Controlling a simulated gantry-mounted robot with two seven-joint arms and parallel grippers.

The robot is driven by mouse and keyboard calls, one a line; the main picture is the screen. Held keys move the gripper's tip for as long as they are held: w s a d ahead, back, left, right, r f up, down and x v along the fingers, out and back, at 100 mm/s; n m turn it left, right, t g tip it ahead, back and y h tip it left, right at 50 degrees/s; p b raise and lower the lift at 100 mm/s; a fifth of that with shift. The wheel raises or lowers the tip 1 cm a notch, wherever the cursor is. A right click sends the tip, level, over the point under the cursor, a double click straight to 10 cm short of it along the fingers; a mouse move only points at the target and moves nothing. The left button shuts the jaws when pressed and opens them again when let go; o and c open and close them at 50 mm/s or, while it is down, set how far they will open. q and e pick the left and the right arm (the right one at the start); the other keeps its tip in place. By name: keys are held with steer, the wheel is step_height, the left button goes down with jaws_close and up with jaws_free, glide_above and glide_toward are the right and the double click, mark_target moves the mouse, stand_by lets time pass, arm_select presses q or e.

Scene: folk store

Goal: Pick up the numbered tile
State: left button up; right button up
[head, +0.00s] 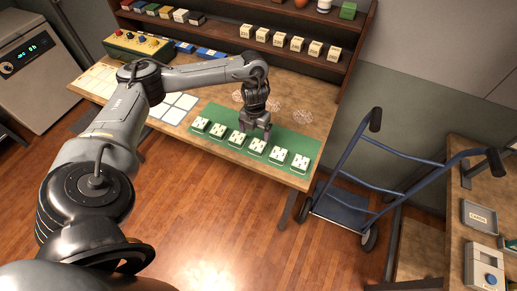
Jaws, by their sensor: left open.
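A row of several white-topped tiles with dark marks lies on a green mat (212,142) along the table's front edge. They run from the left end tile (200,124) past a middle tile (257,145) to the right end tile (300,162). The marks are too small to read. My left gripper (256,132) points down over the mat, open, close above the middle of the row. I cannot tell whether it touches a tile. My right gripper is out of view.
White cards (173,109) lie left of the mat. Clear round items (275,104) lie behind my gripper. A shelf (290,55) with several cream blocks stands at the table's back. A blue hand truck (345,205) stands to the right.

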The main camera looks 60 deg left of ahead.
mark_target(257, 145)
arm_select(q)
steer(key=shift+d+f+b, duration=0.2)
steer(key=shift+f+b, duration=0.65)
steer(key=shift+f, duration=1.2)
steer(key=f, duration=0.3)
steer(key=shift+d, duration=0.3)
steer(key=shift+w+f, duration=0.1)
steer(key=shift+f, duration=0.35)
steer(key=c, duration=1.2)
steer(key=shift+r, duration=0.1)
steer(key=shift+c, duration=0.2)
